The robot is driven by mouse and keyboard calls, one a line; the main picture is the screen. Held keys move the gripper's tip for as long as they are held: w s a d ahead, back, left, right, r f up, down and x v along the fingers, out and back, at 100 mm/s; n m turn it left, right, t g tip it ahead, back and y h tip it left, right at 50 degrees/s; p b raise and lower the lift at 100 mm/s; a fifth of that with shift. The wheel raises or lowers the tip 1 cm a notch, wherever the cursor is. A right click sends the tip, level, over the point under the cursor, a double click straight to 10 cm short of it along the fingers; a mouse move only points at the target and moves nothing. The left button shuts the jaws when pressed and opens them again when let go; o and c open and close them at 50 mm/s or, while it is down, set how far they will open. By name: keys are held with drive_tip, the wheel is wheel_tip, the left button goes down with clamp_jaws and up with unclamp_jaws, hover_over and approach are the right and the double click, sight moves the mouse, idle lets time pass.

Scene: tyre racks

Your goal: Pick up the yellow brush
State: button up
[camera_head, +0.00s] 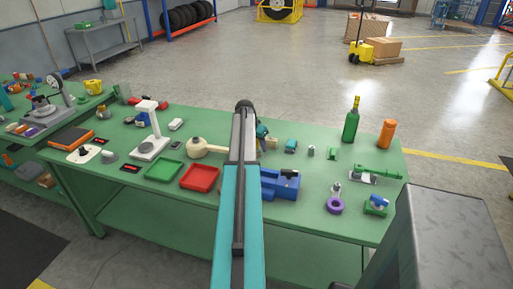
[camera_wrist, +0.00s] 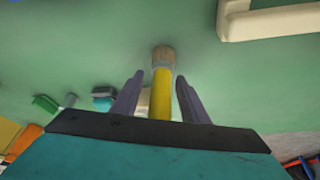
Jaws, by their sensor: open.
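The yellow brush (camera_wrist: 160,94) shows in the wrist view, with a yellow handle, a grey band and a brown bristle end pointing away from me. My gripper (camera_wrist: 159,79) is open, its two dark fingers on either side of the handle. A gap shows on each side of the handle near the fingertips. The lower end of the handle is hidden behind my gripper's body. In the head view my arm covers the middle of the table, and I cannot make out the brush there.
The green table (camera_head: 113,213) holds a red tray (camera_head: 200,177), a green tray (camera_head: 164,170), a wooden mallet (camera_head: 205,147) and a blue vise (camera_head: 284,184) close around my arm. A green bottle (camera_head: 351,122) and an orange bottle (camera_head: 386,134) stand at the back right.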

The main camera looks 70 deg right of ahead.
idle(0.5)
clamp_jaws()
drive_tip(key=shift+r, duration=0.2)
wheel_tip(320, 180, up, 10)
drive_tip(key=b, duration=0.1)
drive_tip(key=shift+f+b, duration=0.15)
drive_tip(key=shift+b, duration=0.25)
idle(0.7)
